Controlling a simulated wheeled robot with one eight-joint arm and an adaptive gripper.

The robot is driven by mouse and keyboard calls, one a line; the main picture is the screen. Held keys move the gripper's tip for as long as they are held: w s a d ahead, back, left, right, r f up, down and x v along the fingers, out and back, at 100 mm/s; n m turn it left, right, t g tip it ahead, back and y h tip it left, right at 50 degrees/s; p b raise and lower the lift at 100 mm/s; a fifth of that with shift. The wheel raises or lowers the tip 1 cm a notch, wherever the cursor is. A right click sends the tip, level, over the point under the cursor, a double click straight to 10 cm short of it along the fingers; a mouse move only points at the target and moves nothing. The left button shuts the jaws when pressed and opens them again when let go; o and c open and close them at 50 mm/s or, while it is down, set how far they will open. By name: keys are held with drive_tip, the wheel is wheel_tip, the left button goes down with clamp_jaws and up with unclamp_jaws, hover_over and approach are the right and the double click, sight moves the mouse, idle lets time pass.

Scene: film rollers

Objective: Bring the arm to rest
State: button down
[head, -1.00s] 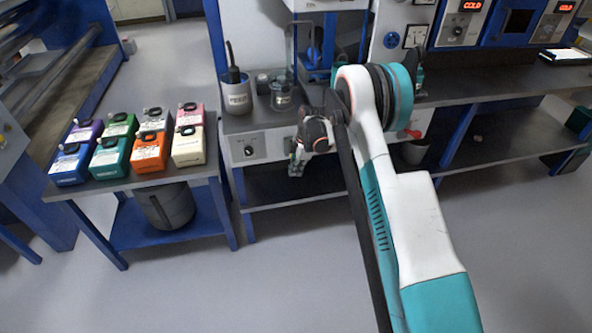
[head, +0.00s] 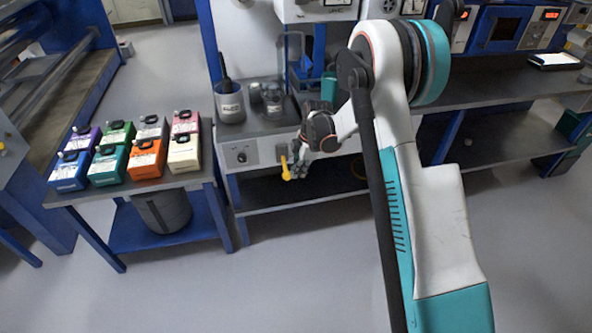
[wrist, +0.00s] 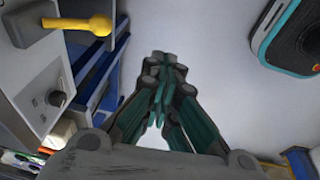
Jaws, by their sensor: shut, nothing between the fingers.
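My gripper (head: 297,168) hangs at the front of the grey bench in the head view, beside a yellow-handled lever (head: 287,170). My white and teal arm is bent, with its large elbow joint high in front of the bench. In the wrist view my gripper (wrist: 164,62) has its fingers together with nothing between them, over bare grey floor. The yellow lever shows at the upper left there (wrist: 95,26), apart from the fingers.
A grey bench (head: 262,128) holds a metal beaker (head: 229,104) and small jars. A side table at left carries several coloured containers, including an orange one (head: 147,160). A dark bin (head: 162,210) stands under it. The floor in front (head: 250,290) is clear.

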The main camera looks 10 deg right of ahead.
drive_tip(key=shift+r, duration=0.2)
idle(0.4)
drive_tip(key=s+r+m+t, duration=0.1)
drive_tip(key=s+r+m, duration=0.2)
drive_tip(key=s+r, duration=0.35)
drive_tip(key=s+r+m+t+h, duration=0.1)
drive_tip(key=s+r+m, duration=0.2)
drive_tip(key=r, duration=0.7)
drive_tip(key=s+r+m+t, duration=0.1)
drive_tip(key=s+r+m, duration=0.2)
drive_tip(key=s+r, duration=0.35)
drive_tip(key=s+r+m+t, duration=0.1)
drive_tip(key=s+m, duration=0.3)
drive_tip(key=s, duration=0.5)
drive_tip(key=s+d+r+m+t+h, duration=0.1)
drive_tip(key=s+r+m, duration=0.3)
drive_tip(key=s, duration=0.6)
drive_tip(key=shift+m+t, duration=0.5)
drive_tip(key=shift+t, duration=0.2)
